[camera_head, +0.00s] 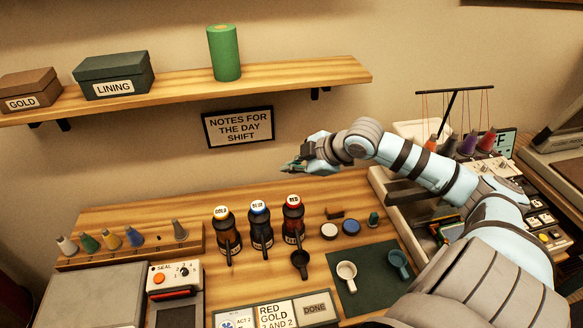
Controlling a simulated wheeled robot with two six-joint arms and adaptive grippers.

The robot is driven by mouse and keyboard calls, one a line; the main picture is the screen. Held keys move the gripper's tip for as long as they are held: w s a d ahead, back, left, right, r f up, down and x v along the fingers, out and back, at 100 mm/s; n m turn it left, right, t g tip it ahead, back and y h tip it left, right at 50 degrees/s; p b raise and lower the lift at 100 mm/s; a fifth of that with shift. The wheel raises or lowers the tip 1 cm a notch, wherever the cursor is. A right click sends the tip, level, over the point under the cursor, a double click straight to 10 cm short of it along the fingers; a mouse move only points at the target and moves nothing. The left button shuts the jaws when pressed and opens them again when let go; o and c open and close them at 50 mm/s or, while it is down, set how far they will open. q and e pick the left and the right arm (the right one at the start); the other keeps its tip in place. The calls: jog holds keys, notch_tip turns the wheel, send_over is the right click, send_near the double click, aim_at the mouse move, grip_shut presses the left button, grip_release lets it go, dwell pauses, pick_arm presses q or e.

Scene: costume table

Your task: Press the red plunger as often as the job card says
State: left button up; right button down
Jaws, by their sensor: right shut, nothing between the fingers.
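The red pump bottle (292,222) is dark, with a red band and a plunger top (293,200) that looks up. It stands at the right end of a row with the blue bottle (261,232) and the gold bottle (226,238). A small dark cup (300,264) sits in front of the red bottle. The job card (275,316) at the bottom edge appears to read "RED GOLD 3 AND 2", partly cut off. My right gripper (290,167) is shut and empty, in the air above and behind the red bottle, apart from it. My left gripper is out of view.
A green mat (370,292) with a white cup (346,274) and a teal cup (399,263) lies right of the bottles. A spool rack (130,246) and a seal box (176,278) stand left. A shelf (185,88) hangs above. My right arm crosses the right side.

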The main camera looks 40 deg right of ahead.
jog(key=b, duration=0.8)
send_over(292, 202)
notch_tip(292, 202, down, 7)
jog(key=shift+s+f, duration=0.1)
jog(key=shift+f, duration=0.1)
jog(key=shift+f+b, duration=0.35)
jog(key=shift+f, duration=0.5)
jog(key=shift+r, duration=0.1)
jog(key=shift+f, duration=0.45)
